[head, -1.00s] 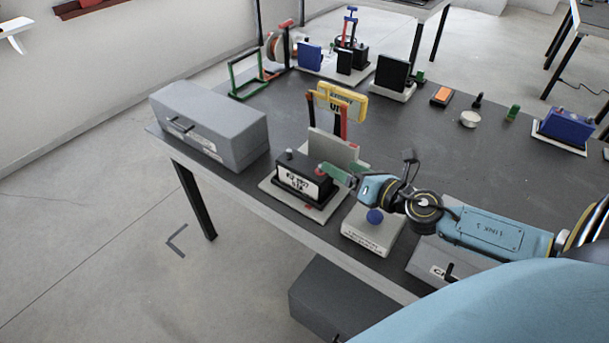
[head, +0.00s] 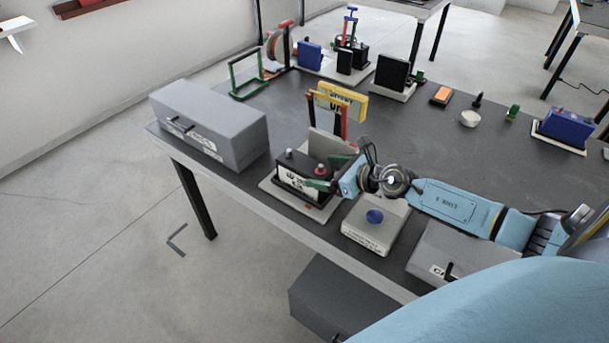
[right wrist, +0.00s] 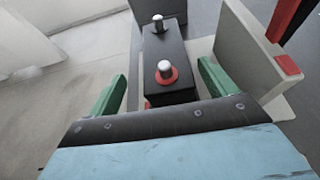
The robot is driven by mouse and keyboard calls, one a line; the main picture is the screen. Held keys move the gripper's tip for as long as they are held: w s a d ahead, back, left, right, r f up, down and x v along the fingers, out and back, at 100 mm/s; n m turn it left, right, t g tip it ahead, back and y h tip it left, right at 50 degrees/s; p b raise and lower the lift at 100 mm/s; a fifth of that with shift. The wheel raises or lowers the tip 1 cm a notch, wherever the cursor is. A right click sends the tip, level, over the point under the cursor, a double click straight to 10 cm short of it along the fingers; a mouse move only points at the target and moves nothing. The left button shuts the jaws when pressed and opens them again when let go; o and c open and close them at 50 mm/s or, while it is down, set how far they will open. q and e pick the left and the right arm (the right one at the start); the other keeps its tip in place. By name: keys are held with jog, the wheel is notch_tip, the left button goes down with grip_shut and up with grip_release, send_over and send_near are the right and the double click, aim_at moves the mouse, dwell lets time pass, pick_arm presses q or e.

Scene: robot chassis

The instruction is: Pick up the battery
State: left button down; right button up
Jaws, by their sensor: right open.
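The battery (head: 293,183) is a black box with a white label and two terminals on top. It stands upright on a light base plate (head: 268,187) near the table's front edge. In the right wrist view the battery (right wrist: 165,88) lies between the green fingers, one terminal ringed in red. My right gripper (head: 329,173) is open at the battery's right end, one finger to each side; it also shows in the right wrist view (right wrist: 162,84). Gaps show between fingers and battery. My left gripper is not in view.
A grey upright block (head: 332,146) with red posts stands close behind the battery. A grey toolbox (head: 210,120) is to the left. A base with a blue knob (head: 375,216) is in front on the right. The dark table (head: 420,130) has clear room farther back.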

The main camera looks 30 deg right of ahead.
aim_at(311, 165)
jog(key=shift+w+d+r+b+x, duration=0.15)
jog(key=shift+b+x, duration=0.2)
jog(key=shift+x, duration=1)
jog(key=shift+w+d+r+b+x, duration=0.1)
jog(key=shift+b+x, duration=0.2)
jog(key=shift+x, duration=1.1)
grip_shut()
jog(key=shift+w+d+r, duration=0.1)
jog(key=shift+w+r, duration=0.05)
jog(key=shift+r, duration=0.25)
